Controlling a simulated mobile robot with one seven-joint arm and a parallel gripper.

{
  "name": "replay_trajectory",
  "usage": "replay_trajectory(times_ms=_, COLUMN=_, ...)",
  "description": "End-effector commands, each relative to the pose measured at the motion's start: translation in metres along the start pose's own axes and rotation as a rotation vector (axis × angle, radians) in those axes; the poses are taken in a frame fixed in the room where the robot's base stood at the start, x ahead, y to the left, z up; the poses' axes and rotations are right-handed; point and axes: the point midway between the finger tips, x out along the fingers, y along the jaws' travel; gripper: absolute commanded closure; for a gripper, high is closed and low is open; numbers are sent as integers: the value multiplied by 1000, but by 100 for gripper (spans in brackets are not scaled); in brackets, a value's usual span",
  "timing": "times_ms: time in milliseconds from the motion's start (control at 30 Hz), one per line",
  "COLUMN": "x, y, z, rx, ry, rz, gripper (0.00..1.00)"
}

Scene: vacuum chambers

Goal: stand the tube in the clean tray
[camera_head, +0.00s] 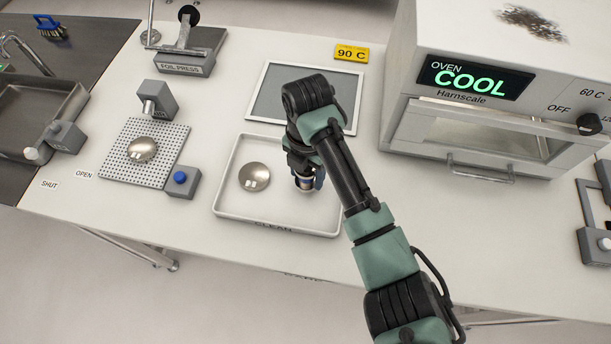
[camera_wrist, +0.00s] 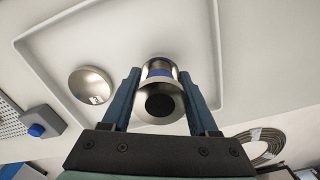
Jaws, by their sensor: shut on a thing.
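The tube (camera_wrist: 158,100) is a metal cylinder with a dark round opening facing the wrist camera and a blue band farther down. My gripper (camera_wrist: 160,82) is shut on it, with a blue finger on each side. In the head view my gripper (camera_head: 306,180) points down over the right half of the clean tray (camera_head: 275,226), and mostly hides the tube. The clean tray is white with a low rim and the word CLEAN on its front. I cannot tell whether the tube's lower end touches the tray floor.
A shiny metal dome (camera_head: 254,177) lies in the tray's left half. A grey flat plate (camera_head: 300,95) is behind the tray. A perforated plate (camera_head: 125,165) with another dome (camera_head: 142,149) is to the left. The oven (camera_head: 490,130) reads COOL, its door shut.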

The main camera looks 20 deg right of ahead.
Motion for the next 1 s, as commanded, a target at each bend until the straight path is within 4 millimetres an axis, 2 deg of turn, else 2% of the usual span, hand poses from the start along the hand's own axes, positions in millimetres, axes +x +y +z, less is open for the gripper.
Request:
replay_trajectory(times_ms=100, x=18, y=0, z=-1, rx=0, ry=3, rz=-2, gripper=100)
replay_trajectory(times_ms=200, x=25, y=0, z=0, rx=-1, ry=1, rz=-1, gripper=100)
replay_trajectory(times_ms=567, x=30, y=0, z=0, rx=-1, ry=0, rz=0, gripper=100)
replay_trajectory(times_ms=600, x=30, y=0, z=0, rx=-1, ry=0, rz=-1, gripper=38)
replay_trajectory(times_ms=767, x=30, y=0, z=0, rx=-1, ry=1, rz=-1, gripper=10)
replay_trajectory(times_ms=1000, x=29, y=0, z=0, rx=-1, ry=1, rz=-1, gripper=10)
